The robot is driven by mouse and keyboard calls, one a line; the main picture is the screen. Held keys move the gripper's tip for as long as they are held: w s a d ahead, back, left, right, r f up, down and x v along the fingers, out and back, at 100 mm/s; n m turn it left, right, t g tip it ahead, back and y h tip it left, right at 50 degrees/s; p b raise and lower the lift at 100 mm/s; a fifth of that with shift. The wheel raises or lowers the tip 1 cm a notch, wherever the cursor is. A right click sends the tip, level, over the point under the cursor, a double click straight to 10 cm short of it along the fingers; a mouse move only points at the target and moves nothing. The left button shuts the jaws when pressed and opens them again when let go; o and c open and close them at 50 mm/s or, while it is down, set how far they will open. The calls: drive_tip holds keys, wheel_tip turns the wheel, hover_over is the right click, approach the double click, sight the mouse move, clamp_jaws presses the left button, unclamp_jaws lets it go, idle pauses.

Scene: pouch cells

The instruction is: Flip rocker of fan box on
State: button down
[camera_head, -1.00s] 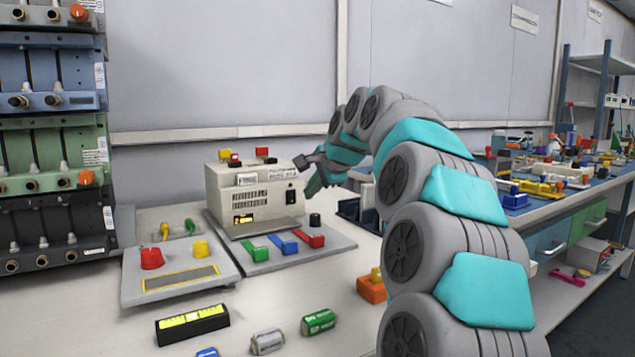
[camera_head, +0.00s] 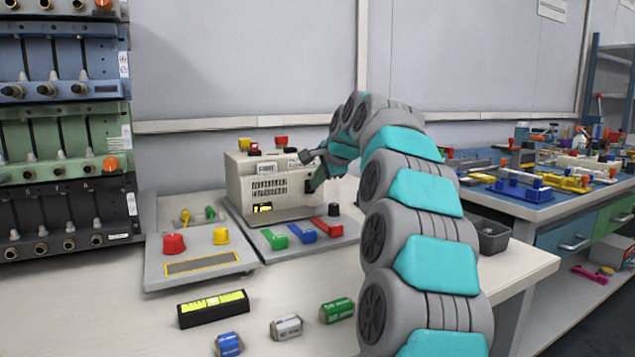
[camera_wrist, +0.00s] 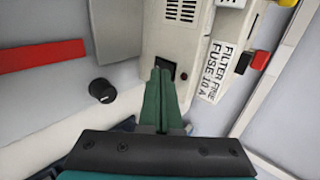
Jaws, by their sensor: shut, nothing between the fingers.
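The fan box (camera_head: 243,191) is a beige box with a slotted grille, standing on a grey panel on the bench. Its black rocker (camera_wrist: 166,66) shows in the wrist view just beyond my fingertips; its on or off position cannot be told. My gripper (camera_wrist: 163,76) is shut and empty, its green fingers pointing at the rocker. The fingertips overlap the rocker's lower edge in this view, and contact cannot be told. In the head view my gripper (camera_head: 314,182) is at the right end of the box's front, partly hiding the rocker.
Green, blue and red levers (camera_head: 302,233) and a black knob (camera_head: 334,210) sit on the panel before the box. A second panel (camera_head: 160,273) with red and yellow knobs is to the left. Several cells lie in front. A grey bin (camera_head: 490,238) is at the right.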

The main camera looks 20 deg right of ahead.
drive_tip(key=shift+r, duration=0.1)
drive_tip(key=shift+w+r+p, duration=0.25)
drive_tip(key=shift+r+p, duration=0.1)
drive_tip(key=shift+p, duration=0.7)
drive_tip(key=shift+f+g, duration=0.25)
drive_tip(key=shift+g, duration=0.05)
drive_tip(key=shift+r, duration=0.15)
drive_tip(key=shift+r+p, duration=0.65)
drive_tip(key=shift+p, duration=0.05)
drive_tip(key=shift+s, duration=0.1)
